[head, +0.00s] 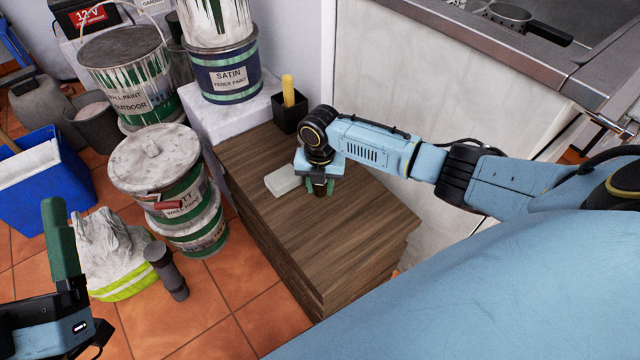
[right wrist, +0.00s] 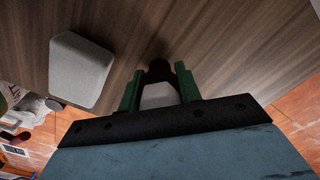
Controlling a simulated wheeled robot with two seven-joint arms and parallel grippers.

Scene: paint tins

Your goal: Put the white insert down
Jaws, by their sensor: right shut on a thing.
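My right gripper (head: 320,186) is low over the wooden stack's top, pointing down. In the right wrist view its green fingers (right wrist: 158,88) are shut on a pale thing, the white insert (right wrist: 158,97), mostly hidden by the gripper. A dark rounded shape shows just past it; I cannot tell whether it is a part or shadow. I also cannot tell whether the insert touches the wood. A light grey block (head: 284,181) lies flat just left of the gripper; it also shows in the right wrist view (right wrist: 80,72). My left gripper (head: 62,245) is at lower left, one green finger clear.
The wooden stack (head: 350,235) has bare room in front. A black holder (head: 290,114) with a yellow item stands at its back corner. Paint tins (head: 160,165) stand left, beside a white bag (head: 105,240) and a blue bin (head: 45,180). A pale panel (head: 450,95) rises behind.

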